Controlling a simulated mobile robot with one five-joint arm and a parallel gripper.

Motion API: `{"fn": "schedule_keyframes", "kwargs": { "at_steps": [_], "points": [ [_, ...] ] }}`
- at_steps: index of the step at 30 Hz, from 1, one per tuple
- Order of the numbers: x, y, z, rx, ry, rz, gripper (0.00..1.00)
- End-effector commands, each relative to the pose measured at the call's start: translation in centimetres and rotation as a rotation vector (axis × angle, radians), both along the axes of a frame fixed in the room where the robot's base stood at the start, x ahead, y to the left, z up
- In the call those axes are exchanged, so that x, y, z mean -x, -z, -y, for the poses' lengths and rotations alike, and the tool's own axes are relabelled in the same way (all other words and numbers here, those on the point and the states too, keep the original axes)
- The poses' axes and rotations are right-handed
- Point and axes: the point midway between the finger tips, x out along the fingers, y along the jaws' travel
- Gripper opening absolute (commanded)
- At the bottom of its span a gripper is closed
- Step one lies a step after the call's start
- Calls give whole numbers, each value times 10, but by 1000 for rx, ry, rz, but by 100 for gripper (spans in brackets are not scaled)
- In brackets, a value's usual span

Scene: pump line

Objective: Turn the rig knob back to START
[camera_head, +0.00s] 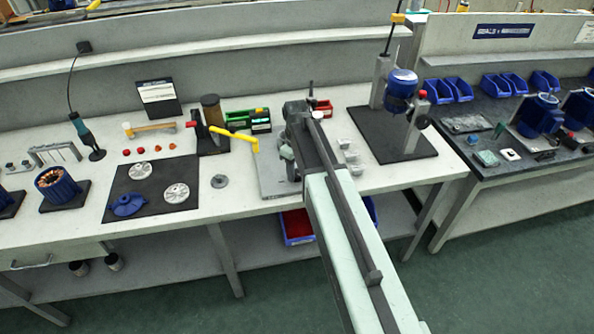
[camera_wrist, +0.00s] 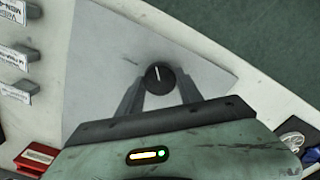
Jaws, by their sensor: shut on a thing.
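The rig knob (camera_wrist: 160,77) is round and black with a white pointer line. In the wrist view it sits on a pale grey panel (camera_wrist: 95,75), and its line points up and slightly left. My gripper (camera_wrist: 159,88) is shut on the knob, with one dark finger on each side. No START marking can be read on the panel. In the head view my gripper (camera_head: 290,152) is down at the pale plate (camera_head: 271,182) on the bench. My arm hides the knob there.
A yellow-handled lever (camera_head: 238,136) stands left of my gripper. Small grey blocks with labels (camera_wrist: 20,88) and a red bin (camera_wrist: 36,156) lie close by. A blue pump stand (camera_head: 400,90) rises to the right. A dark mat with parts (camera_head: 150,205) lies at left.

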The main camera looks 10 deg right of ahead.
Motion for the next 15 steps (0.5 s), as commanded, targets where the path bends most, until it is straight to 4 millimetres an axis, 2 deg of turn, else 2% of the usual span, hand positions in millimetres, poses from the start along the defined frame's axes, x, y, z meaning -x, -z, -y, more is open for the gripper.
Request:
{"fn": "schedule_keyframes", "kwargs": {
  "at_steps": [15],
  "points": [
    [1,0,0,0,-484,-1,2]
  ]
}}
